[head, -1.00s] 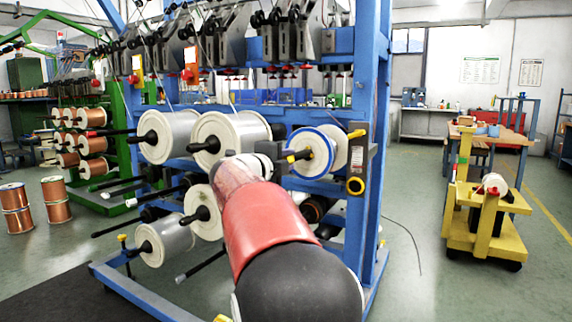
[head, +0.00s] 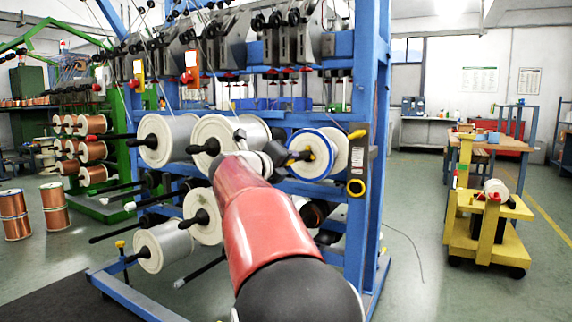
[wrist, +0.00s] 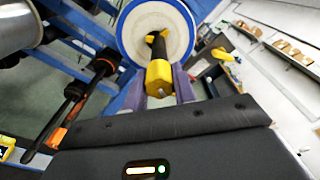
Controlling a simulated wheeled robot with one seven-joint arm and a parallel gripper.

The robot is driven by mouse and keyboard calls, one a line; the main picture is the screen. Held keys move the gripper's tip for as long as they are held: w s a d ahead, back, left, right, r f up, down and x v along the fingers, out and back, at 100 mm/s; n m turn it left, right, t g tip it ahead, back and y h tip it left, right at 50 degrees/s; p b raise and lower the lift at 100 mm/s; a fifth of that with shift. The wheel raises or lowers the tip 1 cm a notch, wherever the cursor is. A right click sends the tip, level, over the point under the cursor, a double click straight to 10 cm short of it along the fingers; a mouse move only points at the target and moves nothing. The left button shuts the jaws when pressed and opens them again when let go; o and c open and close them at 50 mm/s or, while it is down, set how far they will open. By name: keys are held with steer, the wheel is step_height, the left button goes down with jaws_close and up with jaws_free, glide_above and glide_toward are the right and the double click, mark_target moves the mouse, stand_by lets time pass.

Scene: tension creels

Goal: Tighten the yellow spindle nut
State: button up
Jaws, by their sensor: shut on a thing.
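The yellow spindle nut (wrist: 158,76) sits on the near end of a dark spindle (wrist: 157,45), in front of a white spool with a blue rim (wrist: 121,32). My gripper (wrist: 168,88) has its purple-grey fingers closed at the nut's sides, in line with the spindle. In the head view the blue-rimmed spool (head: 313,168) hangs at the right side of the blue rack. My gripper there (head: 285,158) reaches the spindle from the left, and my red forearm hides the rack below and left of it.
Large white spools (head: 165,140) stand left of my wrist on the blue rack (head: 368,80). A yellow cart (head: 488,235) stands at right, with open floor between.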

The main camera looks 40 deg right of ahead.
steer(key=shift+f, duration=0.15)
steer(key=o, duration=1)
steer(key=v, duration=0.8)
steer(key=shift+b, duration=0.45)
steer(key=shift+w, duration=0.1)
